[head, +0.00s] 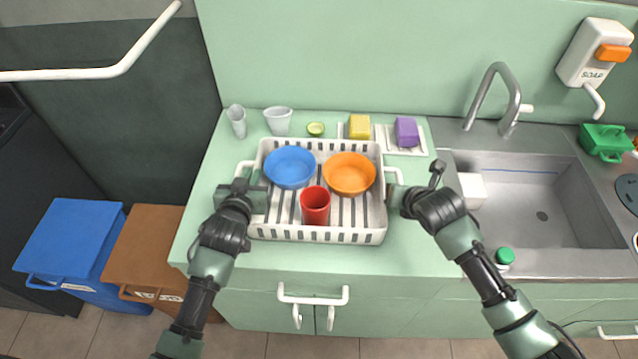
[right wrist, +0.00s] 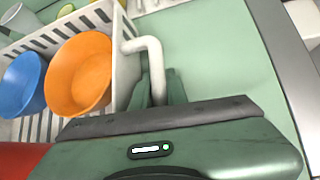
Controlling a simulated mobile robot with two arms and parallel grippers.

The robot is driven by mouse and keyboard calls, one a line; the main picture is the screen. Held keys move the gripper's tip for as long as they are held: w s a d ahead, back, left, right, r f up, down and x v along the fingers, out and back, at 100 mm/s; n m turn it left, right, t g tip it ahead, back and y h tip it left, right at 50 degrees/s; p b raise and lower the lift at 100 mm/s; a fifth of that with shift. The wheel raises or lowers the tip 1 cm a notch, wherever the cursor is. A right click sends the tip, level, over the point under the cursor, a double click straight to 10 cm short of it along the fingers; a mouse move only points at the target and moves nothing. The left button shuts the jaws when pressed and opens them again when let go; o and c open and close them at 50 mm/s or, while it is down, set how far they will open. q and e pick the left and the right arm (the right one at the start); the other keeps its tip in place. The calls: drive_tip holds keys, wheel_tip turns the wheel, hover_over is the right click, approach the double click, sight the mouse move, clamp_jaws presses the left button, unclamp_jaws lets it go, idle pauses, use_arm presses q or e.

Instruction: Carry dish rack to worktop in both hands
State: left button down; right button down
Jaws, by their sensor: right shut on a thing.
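The white slatted dish rack (head: 262,232) is over the green worktop (head: 415,250), level; I cannot tell whether it touches the surface. It holds a blue bowl (head: 290,168), an orange bowl (head: 349,174) and a red cup (head: 315,206). My right gripper (head: 394,190) is shut on the rack's right handle, and the right wrist view shows this handle (right wrist: 152,62) between its fingers. My left gripper (head: 252,192) is at the rack's left handle (head: 243,168); its fingers are partly hidden, so its grip is unclear.
Behind the rack stand two pale cups (head: 278,121), a cut lime (head: 316,129), a yellow sponge (head: 359,126) and a purple sponge (head: 407,131). The sink (head: 540,205) with its tap is at the right. Blue (head: 70,245) and brown (head: 150,250) bins stand at the left. Worktop shows clear right of the rack.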

use_arm(q)
drive_tip(key=shift+d+f, duration=0.15)
drive_tip(key=shift+f, duration=0.25)
use_arm(e)
drive_tip(key=shift+a+f, duration=0.1)
drive_tip(key=shift+f, duration=0.3)
use_arm(q)
drive_tip(key=c, duration=1.6)
unclamp_jaws()
drive_tip(key=shift+r, duration=0.1)
use_arm(e)
drive_tip(key=c, duration=1.4)
unclamp_jaws()
drive_tip(key=shift+r, duration=0.1)
use_arm(q)
drive_tip(key=shift+s, duration=0.15)
drive_tip(key=shift+s+r, duration=0.1)
drive_tip(key=shift+s, duration=0.2)
drive_tip(key=v, duration=1.1)
use_arm(e)
drive_tip(key=shift+s, duration=0.1)
use_arm(q)
drive_tip(key=shift+s, duration=0.1)
use_arm(e)
drive_tip(key=shift+s+d+r, duration=0.25)
drive_tip(key=shift+s+r, duration=0.1)
drive_tip(key=shift+r, duration=0.05)
drive_tip(key=v, duration=1.1)
